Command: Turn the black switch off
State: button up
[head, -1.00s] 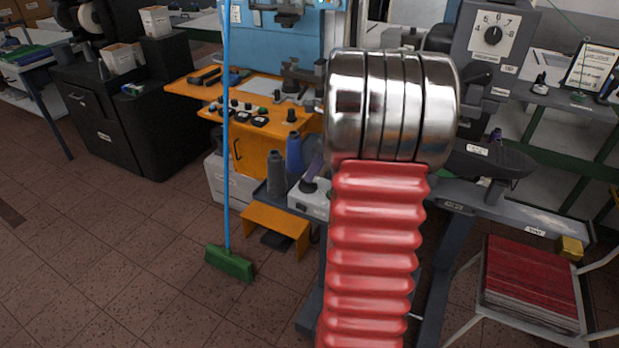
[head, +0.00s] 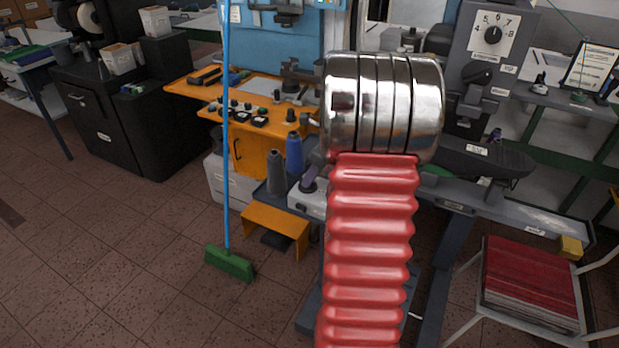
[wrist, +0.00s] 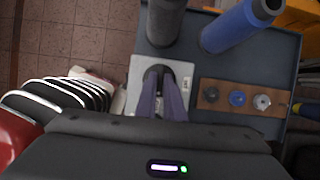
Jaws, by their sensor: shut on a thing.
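The black switch (wrist: 155,70) is a dark rounded knob on a pale grey box (wrist: 140,70), in the upper middle of the wrist view. My gripper (wrist: 161,82) has its two purple fingers close together on the knob, shut on it. The fingers cover part of the knob, so its exact turn angle is hard to read. In the head view the box (head: 298,202) stands at the centre, left of my red arm. A purple finger (head: 311,174) of mine shows at the black switch (head: 307,187), and the rest of the gripper is hidden behind my arm.
A grey thread cone (head: 276,172) and a blue one (head: 294,152) stand close beside the box. In the wrist view, a brown strip with several small knobs (wrist: 237,98) lies to the right. An orange workbench (head: 262,150) is behind, and a blue-handled broom (head: 228,262) stands left.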

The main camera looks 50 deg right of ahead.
jog(key=shift+a, duration=0.25)
grip_shut()
jog(key=shift+d, duration=0.2)
jog(key=shift+n, duration=0.4)
jog(key=shift+w+d+n+y, duration=0.1)
jog(key=shift+n+y, duration=0.4)
jog(key=shift+n, duration=0.3)
jog(key=n+g+y, duration=0.1)
jog(key=n, duration=0.2)
jog(key=n+g+y, duration=0.1)
jog(key=n, duration=0.3)
jog(key=shift+w+d, duration=0.15)
jog(key=shift+d, duration=0.05)
jog(key=n+g, duration=0.2)
jog(key=n, duration=0.2)
jog(key=shift+w+n, duration=0.15)
jog(key=shift+n, duration=0.25)
jog(key=shift+w+n+g, duration=0.1)
jog(key=shift+n+g, duration=0.6)
jog(key=shift+n, duration=1.2)
jog(key=o, duration=0.6)
grip_release()
